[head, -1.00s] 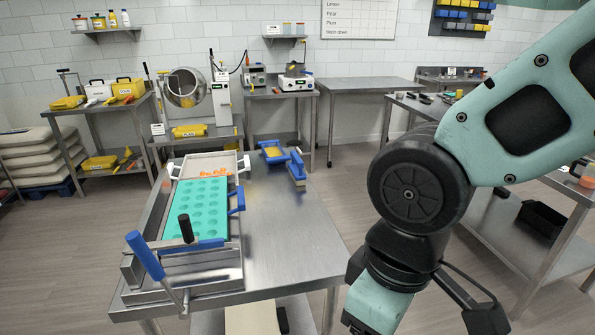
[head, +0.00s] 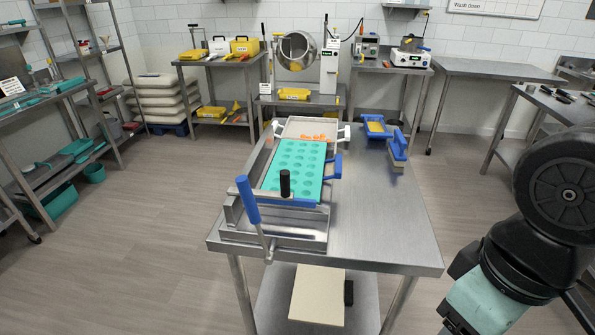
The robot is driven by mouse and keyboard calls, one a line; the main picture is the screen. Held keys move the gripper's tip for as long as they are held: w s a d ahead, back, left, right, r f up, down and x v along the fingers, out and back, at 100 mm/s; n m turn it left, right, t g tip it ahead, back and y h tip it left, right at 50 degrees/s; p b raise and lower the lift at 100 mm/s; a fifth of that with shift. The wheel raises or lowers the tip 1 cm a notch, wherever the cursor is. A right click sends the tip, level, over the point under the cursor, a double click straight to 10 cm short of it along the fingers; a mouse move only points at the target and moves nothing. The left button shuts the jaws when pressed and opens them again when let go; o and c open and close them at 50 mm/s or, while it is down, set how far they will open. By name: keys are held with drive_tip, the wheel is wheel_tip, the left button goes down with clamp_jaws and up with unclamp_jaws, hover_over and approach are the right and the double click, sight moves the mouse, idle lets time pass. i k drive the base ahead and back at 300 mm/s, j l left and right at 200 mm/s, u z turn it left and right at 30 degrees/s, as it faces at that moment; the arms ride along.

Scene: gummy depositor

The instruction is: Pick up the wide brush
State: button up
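What looks like the wide brush (head: 398,147) has a blue handle or back and a pale bristle block facing down. It lies near the far right edge of the steel table (head: 375,215). A blue tray with something yellow in it (head: 375,127) is just behind and to the left of it. My arm fills the right side of the head view, well to the right of the brush. My gripper is out of the picture, so its fingers cannot be seen.
A depositor frame with a teal mould (head: 295,172), a blue lever (head: 248,200) and a pale tray with orange pieces (head: 312,128) covers the table's left part. The table's right front is bare. A pale board (head: 317,293) lies on the lower shelf. Open floor lies left.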

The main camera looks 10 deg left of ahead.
sight(396, 148)
drive_tip(key=i+j, duration=0.3)
drive_tip(key=j, duration=0.15)
drive_tip(key=i+j, duration=0.65)
drive_tip(key=j, duration=0.2)
